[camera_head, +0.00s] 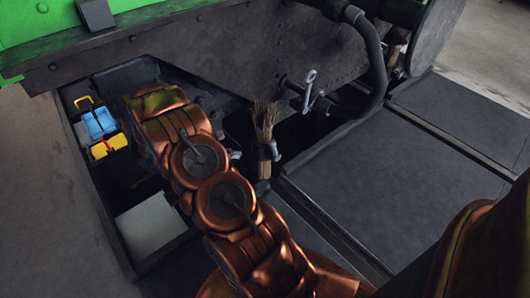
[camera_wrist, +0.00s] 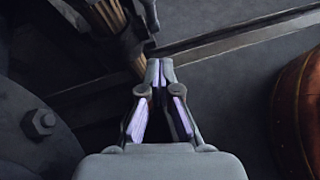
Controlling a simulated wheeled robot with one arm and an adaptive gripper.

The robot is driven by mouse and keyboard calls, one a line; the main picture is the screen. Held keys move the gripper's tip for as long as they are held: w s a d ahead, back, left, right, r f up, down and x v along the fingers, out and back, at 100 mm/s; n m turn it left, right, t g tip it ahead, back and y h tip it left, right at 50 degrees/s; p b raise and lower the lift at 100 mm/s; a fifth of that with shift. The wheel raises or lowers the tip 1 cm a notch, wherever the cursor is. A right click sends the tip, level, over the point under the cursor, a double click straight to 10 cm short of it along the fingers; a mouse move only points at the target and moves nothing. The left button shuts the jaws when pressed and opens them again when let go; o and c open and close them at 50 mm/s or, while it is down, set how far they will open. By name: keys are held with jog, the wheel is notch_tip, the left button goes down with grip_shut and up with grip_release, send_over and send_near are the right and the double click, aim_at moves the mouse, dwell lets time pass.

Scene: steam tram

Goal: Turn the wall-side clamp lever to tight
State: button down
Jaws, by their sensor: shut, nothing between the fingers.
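In the wrist view, my gripper (camera_wrist: 156,70) is shut and empty. Its tips are close to the brown bundle (camera_wrist: 108,15) and a grey metal part (camera_wrist: 149,14); contact is unclear. My arm hides much of this area in the head view.
A sunken bay at left holds blue (camera_head: 98,122) and yellow (camera_head: 108,146) items and a pale flat box (camera_head: 150,226). A thick dark hose (camera_head: 374,62) curves at upper right. Flat dark covers (camera_head: 400,190) lie at right. A bolted round part (camera_wrist: 40,122) is at left in the wrist view.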

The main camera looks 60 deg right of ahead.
notch_tip(320, 180, down, 3)
jog(key=d+n, duration=0.1)
jog(key=d, duration=0.1)
jog(key=b, duration=0.5)
send_near(274, 151)
jog(key=d+f, duration=0.4)
jog(key=f, duration=0.1)
jog(key=shift+s+d+r+b, duration=0.3)
jog(key=shift+s+d, duration=0.15)
jog(key=shift+s, duration=0.2)
jog(key=shift+r, duration=0.1)
